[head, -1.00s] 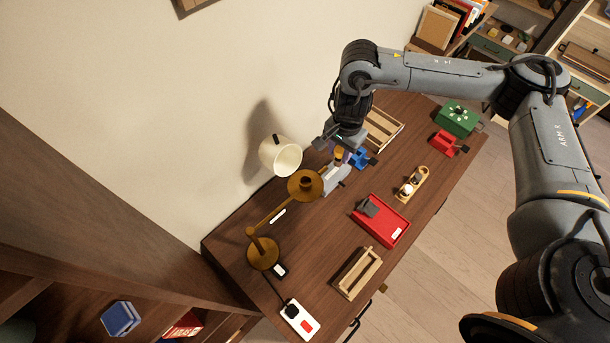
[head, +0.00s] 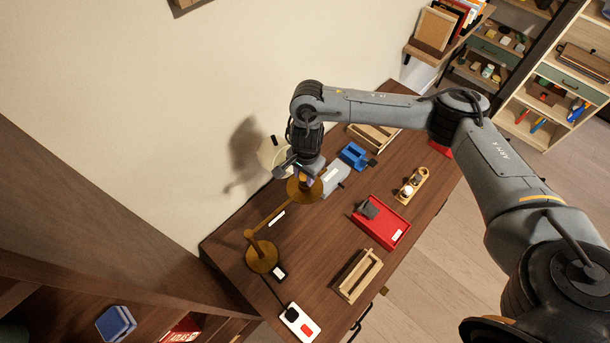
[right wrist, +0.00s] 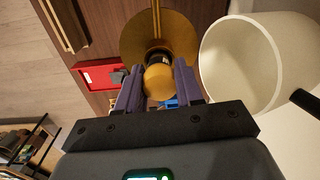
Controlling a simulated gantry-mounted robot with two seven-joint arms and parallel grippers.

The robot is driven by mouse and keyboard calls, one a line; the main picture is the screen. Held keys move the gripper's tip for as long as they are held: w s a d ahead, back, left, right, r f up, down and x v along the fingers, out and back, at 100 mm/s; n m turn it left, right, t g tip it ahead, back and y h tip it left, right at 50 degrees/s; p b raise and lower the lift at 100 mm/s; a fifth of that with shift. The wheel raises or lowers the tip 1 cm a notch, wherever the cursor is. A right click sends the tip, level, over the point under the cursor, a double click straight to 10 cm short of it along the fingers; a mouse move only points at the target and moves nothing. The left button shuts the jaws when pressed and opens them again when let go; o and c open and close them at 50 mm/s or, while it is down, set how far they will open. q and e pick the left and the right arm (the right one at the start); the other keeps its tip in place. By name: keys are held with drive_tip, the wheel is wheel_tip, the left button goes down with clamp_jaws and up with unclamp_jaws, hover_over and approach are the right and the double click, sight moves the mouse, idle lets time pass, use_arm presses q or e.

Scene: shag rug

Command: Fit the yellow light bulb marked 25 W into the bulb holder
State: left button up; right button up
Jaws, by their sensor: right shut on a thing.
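My right gripper (head: 306,174) is over the round brass head (head: 304,193) of the desk lamp. In the right wrist view its purple-grey fingers (right wrist: 158,84) are shut on a round yellow bulb (right wrist: 159,83). The bulb lines up with a dark round part (right wrist: 156,57) at the middle of the brass disc (right wrist: 178,32). I cannot tell whether the bulb touches the holder or is seated in it. The 25 W mark is not legible. In the head view the gripper largely hides the bulb. My left gripper is not in view.
A cream lampshade (head: 268,155) stands close left of the gripper, large in the right wrist view (right wrist: 243,65). A grey-white box (head: 335,178) and blue holder (head: 353,155) are to the right. A red tray (head: 382,235), wooden rack (head: 358,275) and switch box (head: 300,322) lie nearer.

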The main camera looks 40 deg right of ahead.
drive_tip(key=shift+f, duration=0.4)
drive_tip(key=shift+f, duration=0.2)
drive_tip(key=o, duration=1)
drive_tip(key=shift+r, duration=0.1)
